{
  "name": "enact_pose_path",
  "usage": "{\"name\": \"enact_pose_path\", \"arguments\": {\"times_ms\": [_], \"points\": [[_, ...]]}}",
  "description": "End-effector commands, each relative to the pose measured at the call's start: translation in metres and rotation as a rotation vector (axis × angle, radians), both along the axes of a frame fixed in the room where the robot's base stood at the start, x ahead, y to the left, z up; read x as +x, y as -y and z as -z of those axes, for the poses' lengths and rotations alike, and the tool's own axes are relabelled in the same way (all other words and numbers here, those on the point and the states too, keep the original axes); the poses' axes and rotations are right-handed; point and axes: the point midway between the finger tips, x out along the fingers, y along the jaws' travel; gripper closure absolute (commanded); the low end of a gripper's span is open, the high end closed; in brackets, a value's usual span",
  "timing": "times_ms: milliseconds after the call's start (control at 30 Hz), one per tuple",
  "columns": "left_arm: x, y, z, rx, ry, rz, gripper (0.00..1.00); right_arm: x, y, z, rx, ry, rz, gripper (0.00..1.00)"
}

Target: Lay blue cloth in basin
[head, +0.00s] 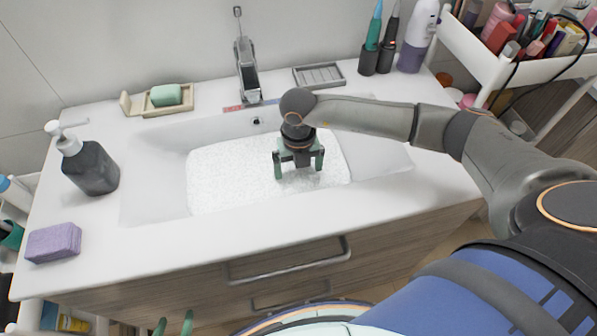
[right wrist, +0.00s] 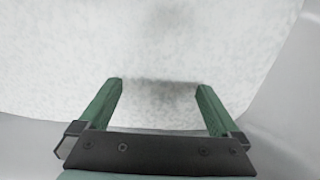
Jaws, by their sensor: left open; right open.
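The white basin (head: 150,185) is set in the countertop. A white, grey-speckled sheet (head: 230,180) with rounded corners lies spread over its bottom, and it also fills most of the right wrist view (right wrist: 160,40). It looks like a cloth, but no blue cloth shows. My right gripper (head: 299,172) points down over the sheet, open, with nothing seen between its fingers; its green fingers (right wrist: 160,92) are apart in the wrist view. I cannot tell whether they touch the sheet. My left gripper (head: 174,321) is open at the bottom edge, below the drawers, mostly cut off.
A faucet (head: 247,70) stands behind the basin. A soap dish with green soap (head: 166,95), a dark pump bottle (head: 91,168) and a purple block (head: 54,242) are on the left. A grey ribbed tray (head: 319,76) and toothbrush holders (head: 377,58) are behind right. A loaded cart (head: 500,75) stands far right.

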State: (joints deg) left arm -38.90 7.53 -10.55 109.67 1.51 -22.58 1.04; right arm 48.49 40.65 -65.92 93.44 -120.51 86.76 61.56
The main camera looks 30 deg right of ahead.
Motion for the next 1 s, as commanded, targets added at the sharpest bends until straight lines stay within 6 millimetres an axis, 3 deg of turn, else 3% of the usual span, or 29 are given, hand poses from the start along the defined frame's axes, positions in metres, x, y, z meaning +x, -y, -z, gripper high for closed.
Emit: {"name": "enact_pose_path", "arguments": {"times_ms": [600,1000], "points": [[0.0,0.0,0.005,0.0,0.0,0.0,0.38,0.001,0.0,-0.111,0.001,0.004,0.0,0.01],[0.0,0.0,0.006,0.0,0.0,0.0,0.38,0.0,0.0,-0.122,0.0,0.001,0.0,0.01]]}}
